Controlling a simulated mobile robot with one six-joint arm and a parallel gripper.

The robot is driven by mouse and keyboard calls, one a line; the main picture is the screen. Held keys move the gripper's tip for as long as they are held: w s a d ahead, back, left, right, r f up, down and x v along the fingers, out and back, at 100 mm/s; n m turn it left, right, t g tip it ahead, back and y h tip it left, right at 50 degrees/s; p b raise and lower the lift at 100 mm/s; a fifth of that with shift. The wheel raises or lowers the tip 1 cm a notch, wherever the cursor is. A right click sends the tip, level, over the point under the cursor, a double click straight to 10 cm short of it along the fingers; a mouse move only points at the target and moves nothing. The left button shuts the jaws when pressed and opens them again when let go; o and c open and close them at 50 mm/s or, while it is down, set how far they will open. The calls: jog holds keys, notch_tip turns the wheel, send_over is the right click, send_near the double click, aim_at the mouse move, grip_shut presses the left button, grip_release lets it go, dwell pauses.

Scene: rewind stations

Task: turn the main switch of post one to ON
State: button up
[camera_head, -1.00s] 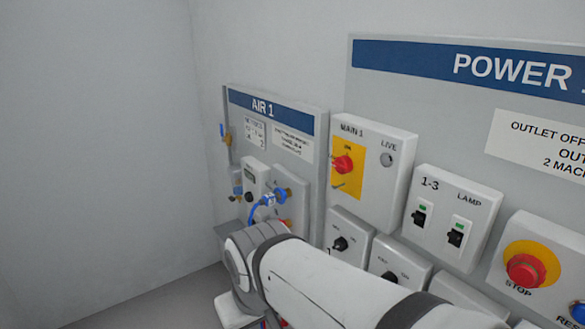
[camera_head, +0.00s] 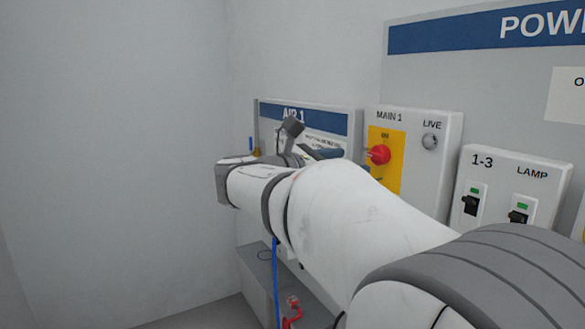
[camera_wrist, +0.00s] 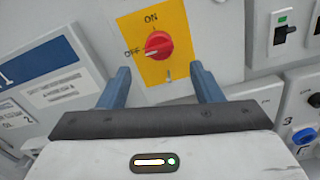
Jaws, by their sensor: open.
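The main switch is a red rotary knob on a yellow plate (camera_head: 400,150) on the grey MAIN 1 box (camera_head: 441,160). The red knob (camera_head: 379,154) shows in the head view, with the box right of my wrist. In the wrist view the red knob (camera_wrist: 158,45) sits upper middle, between OFF at its left and ON above; its pale pointer mark faces left, to OFF. My gripper (camera_wrist: 160,82) is open, its two blue fingers apart, below and either side of the knob in the picture, and not visibly touching it. In the head view my gripper (camera_head: 318,145) is partly hidden.
The AIR 1 panel (camera_head: 337,121) is at left, behind my arm. The 1-3 and LAMP switch box (camera_head: 510,185) is right of MAIN 1. A grey LIVE lamp (camera_head: 430,142) is beside the knob. Bare wall fills the far left.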

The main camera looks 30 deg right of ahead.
aim_at(373, 157)
jog(key=d, duration=0.7)
jog(key=shift+w+d+r+p, duration=0.1)
jog(key=shift+w+d+p, duration=0.2)
